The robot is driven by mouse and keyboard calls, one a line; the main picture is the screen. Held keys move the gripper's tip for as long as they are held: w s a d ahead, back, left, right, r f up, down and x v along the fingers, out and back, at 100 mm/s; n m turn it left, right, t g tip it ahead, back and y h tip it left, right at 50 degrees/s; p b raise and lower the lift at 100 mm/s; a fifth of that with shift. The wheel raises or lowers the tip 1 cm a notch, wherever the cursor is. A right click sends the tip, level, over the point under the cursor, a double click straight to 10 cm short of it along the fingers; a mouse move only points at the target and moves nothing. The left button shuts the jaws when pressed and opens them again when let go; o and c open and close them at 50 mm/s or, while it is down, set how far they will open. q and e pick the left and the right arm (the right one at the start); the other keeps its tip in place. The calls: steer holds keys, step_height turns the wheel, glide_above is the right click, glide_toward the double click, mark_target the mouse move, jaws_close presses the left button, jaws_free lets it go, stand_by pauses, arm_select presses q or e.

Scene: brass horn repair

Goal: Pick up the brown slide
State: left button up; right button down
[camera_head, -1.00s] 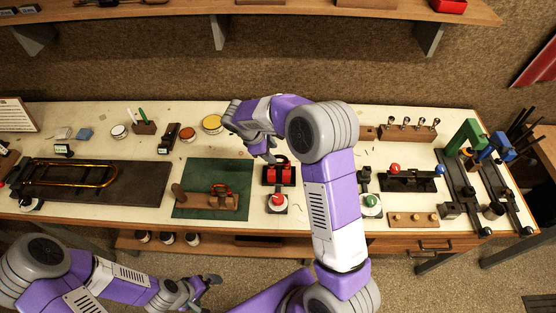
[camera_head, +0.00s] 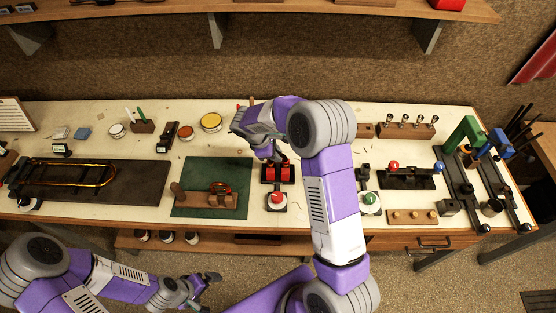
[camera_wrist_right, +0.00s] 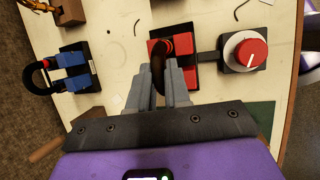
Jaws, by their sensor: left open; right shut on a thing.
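The brown slide (camera_wrist_right: 158,58), a dark brown curved tube, stands between the fingertips of my right gripper (camera_wrist_right: 164,78) in the right wrist view. The fingers are shut on it, just over a red-and-black holder (camera_wrist_right: 190,77). I cannot tell whether the slide still sits in the holder. In the head view my right gripper (camera_head: 268,152) is over the rear of this holder (camera_head: 277,174) and hides most of the slide. My left gripper (camera_head: 207,283) is open and empty, in front of the bench.
A red-knobbed dial (camera_wrist_right: 245,52) stands beside the holder. A blue holder (camera_wrist_right: 70,75) with a black loop is on its other side. A green mat (camera_head: 195,208) carries a wooden block with a red ring. A brass slide (camera_head: 68,173) lies on a dark board at left.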

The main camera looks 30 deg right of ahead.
steer(key=shift+r, duration=0.1)
step_height(320, 180, up, 10)
stand_by(0.4)
step_height(320, 180, up, 8)
steer(key=p, duration=0.7)
steer(key=shift+f, duration=0.25)
stand_by(0.6)
steer(key=shift+f, duration=0.1)
